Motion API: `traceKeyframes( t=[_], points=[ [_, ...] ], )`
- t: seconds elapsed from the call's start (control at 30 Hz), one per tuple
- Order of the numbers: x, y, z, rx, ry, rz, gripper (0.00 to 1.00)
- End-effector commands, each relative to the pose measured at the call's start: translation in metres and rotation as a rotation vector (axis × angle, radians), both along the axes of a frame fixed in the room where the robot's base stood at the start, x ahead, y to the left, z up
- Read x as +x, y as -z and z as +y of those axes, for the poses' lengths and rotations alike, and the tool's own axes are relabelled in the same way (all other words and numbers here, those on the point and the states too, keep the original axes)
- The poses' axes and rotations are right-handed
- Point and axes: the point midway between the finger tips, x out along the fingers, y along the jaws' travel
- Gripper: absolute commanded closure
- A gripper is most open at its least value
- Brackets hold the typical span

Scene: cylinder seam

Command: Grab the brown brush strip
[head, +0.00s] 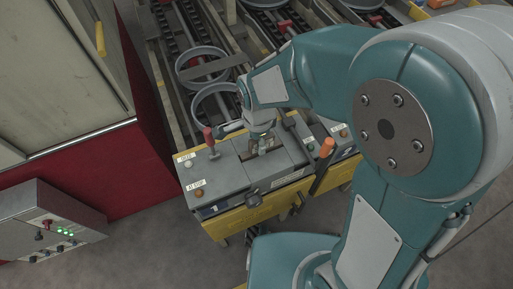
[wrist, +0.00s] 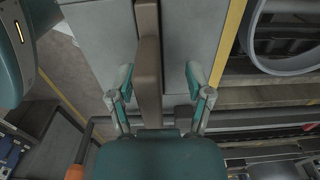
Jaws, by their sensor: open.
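In the wrist view the brown strip (wrist: 149,65) is a long narrow bar running from the top edge down toward my gripper. My gripper (wrist: 159,78) is open, with one finger on each side of the strip. Clear gaps show between the strip and both fingertips, wider on the right. The strip's near end is hidden behind the gripper body. In the head view my gripper (head: 263,148) is over the grey control console (head: 222,178); the strip between its fingers is hard to make out there.
The console has a red lever (head: 209,137) and an orange-handled lever (head: 328,147) beside my gripper. A control box (head: 45,222) stands at the lower left.

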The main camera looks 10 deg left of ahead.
Motion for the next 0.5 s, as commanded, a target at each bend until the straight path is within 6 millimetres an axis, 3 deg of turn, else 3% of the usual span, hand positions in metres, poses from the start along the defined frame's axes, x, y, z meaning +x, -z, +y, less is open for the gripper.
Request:
traceKeyframes(
  t=[0.07,0.27,0.3,0.43,0.5],
  points=[
    [-0.0035,0.0099,-0.0049,-0.01,0.001,0.014,0.34],
    [-0.0028,0.0111,0.0001,-0.011,-0.001,0.011,0.34],
    [-0.0028,0.0111,0.0007,-0.012,-0.002,0.01,0.39],
    [-0.0027,0.0111,0.0019,-0.013,-0.001,0.01,0.97],
    [-0.0027,0.0109,0.0014,-0.012,-0.001,0.01,1.0]
  ],
)
